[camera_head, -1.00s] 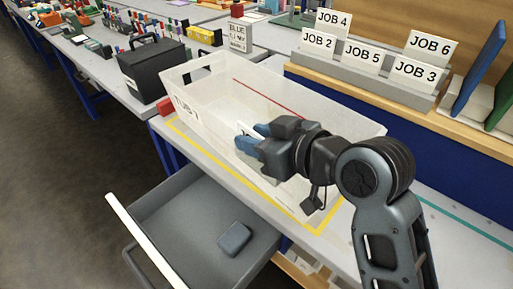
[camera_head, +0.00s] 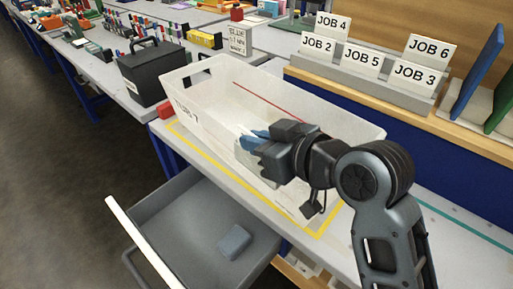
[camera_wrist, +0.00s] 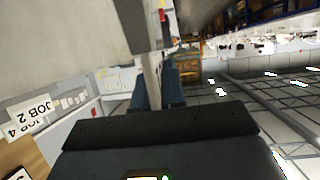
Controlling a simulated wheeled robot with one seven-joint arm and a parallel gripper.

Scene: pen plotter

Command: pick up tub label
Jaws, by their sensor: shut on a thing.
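In the wrist view, the fingers (camera_wrist: 158,88) close on a thin pale edge (camera_wrist: 152,70). I cannot tell whether the piece touches the tub.
An open grey drawer (camera_head: 180,230) with a blue-grey block (camera_head: 234,242) juts out below the bench. A rack of JOB cards (camera_head: 360,72) stands behind the tub. A black box (camera_head: 150,72) and a red block (camera_head: 165,109) are to the left.

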